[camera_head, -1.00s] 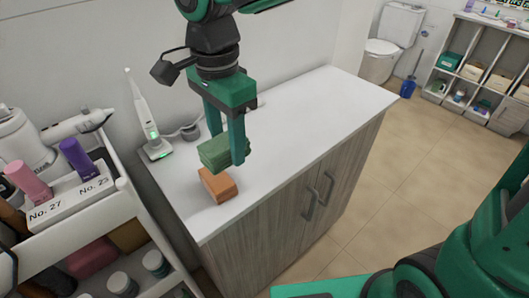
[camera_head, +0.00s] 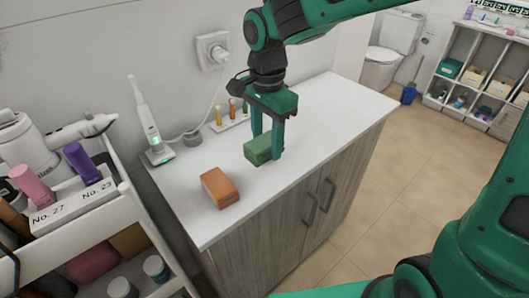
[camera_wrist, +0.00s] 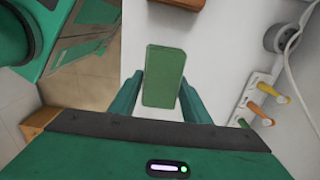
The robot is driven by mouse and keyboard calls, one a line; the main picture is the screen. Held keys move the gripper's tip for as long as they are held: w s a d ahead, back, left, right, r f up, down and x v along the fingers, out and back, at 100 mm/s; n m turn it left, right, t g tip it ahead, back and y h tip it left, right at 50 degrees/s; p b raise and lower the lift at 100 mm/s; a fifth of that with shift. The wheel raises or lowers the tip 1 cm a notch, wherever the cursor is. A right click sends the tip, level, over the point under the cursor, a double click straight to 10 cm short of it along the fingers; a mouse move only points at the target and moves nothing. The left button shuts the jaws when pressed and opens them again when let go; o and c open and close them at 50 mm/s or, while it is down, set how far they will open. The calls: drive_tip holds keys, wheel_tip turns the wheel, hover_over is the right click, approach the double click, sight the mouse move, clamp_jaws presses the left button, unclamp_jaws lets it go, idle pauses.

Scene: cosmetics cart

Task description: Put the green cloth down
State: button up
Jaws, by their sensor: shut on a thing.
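The green cloth (camera_head: 258,149) is a folded block over the white counter top (camera_head: 318,112). It is at or just above the surface; I cannot tell whether it touches. My gripper (camera_head: 267,144) points down and is shut on the cloth. In the wrist view, the green cloth (camera_wrist: 164,76) lies lengthwise between the two fingers of my gripper (camera_wrist: 161,95). An orange folded cloth (camera_head: 220,188) lies on the counter to the left and nearer, apart from the green one.
A small rack with several thin bottles (camera_head: 232,112) stands behind the cloth by the wall. An electric toothbrush on its charger (camera_head: 150,125) stands at the counter's left end. A white cart (camera_head: 75,225) is at the left. The counter's right part is clear.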

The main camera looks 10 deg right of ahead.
sight(269, 153)
drive_tip(key=shift+w+d+f, duration=0.4)
drive_tip(key=shift+f, duration=1.95)
drive_tip(key=o, duration=0.9)
drive_tip(key=shift+o, duration=0.2)
wheel_tip(269, 153, up, 12)
drive_tip(key=shift+r, duration=0.1)
